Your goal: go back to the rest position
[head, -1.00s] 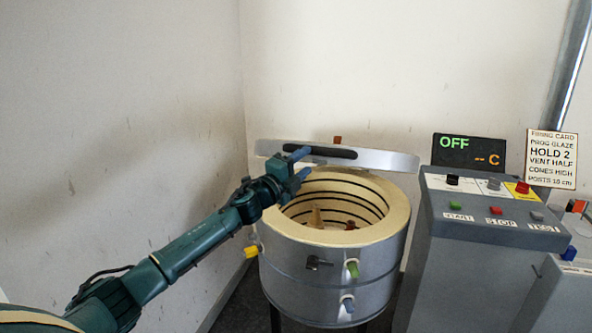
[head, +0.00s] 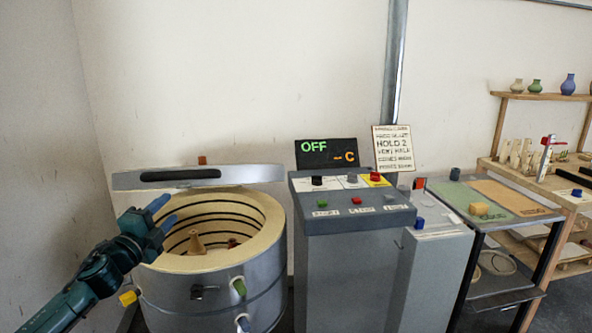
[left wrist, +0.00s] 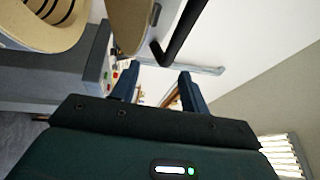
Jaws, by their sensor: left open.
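My left gripper (head: 163,214) is at the lower left of the head view, beside the left rim of the round kiln (head: 262,217). Its blue fingers are apart with nothing between them. In the left wrist view the two fingers (left wrist: 158,88) also stand apart and empty. The kiln is open, and its raised lid (head: 262,173) stands at the back with a dark handle. A tan cone-like piece (head: 196,243) shows inside the kiln. My right gripper shows in neither view.
A grey control box (head: 345,250) stands right of the kiln, with a display (head: 326,153) reading OFF. A card (head: 393,149) hangs behind it. A worktable (head: 540,207) and a wooden shelf (head: 550,97) with vases are at the right. A bare wall is at the left.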

